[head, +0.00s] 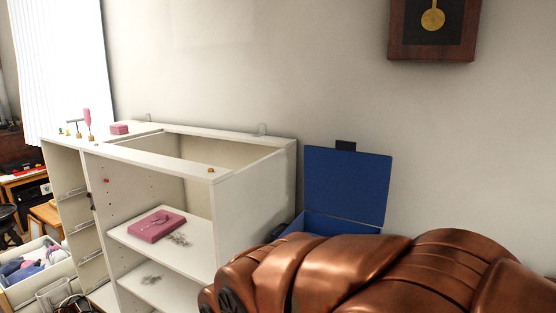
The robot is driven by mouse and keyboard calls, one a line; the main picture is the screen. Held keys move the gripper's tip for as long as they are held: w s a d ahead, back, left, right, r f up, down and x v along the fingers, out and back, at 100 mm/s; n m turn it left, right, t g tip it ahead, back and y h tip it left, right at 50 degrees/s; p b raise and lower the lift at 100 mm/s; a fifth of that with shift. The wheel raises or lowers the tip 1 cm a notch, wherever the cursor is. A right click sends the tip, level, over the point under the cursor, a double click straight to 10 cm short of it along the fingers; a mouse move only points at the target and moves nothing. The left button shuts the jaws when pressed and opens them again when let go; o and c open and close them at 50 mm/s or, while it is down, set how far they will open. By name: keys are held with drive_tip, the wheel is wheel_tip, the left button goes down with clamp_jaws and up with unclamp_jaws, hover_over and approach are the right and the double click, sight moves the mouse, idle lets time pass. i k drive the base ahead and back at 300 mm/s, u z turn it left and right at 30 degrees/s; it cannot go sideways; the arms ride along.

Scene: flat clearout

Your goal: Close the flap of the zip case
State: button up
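The zip case (345,223) is blue and shows right of the white shelf unit, close to the wall. Its flap (345,185) is open and stands nearly upright, with a small dark tab (345,146) at the top edge. Only a strip of the case's lower part shows below the flap. The rest is hidden behind a large glossy brown form in front. I cannot see what the case rests on. My gripper is not in view.
The glossy brown rounded form (400,275), like padded leather seating, fills the lower right. The open-topped white shelf unit (222,178) stands left of the case, with a pink box (157,226) on a shelf. A clock (433,30) hangs above right. An open drawer (38,275) is at lower left.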

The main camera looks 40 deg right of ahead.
sight(344, 182)
drive_tip(key=z, duration=1.75)
drive_tip(key=k, duration=0.45)
drive_tip(key=u, duration=0.8)
drive_tip(key=i, duration=1.8)
drive_tip(key=z, duration=0.5)
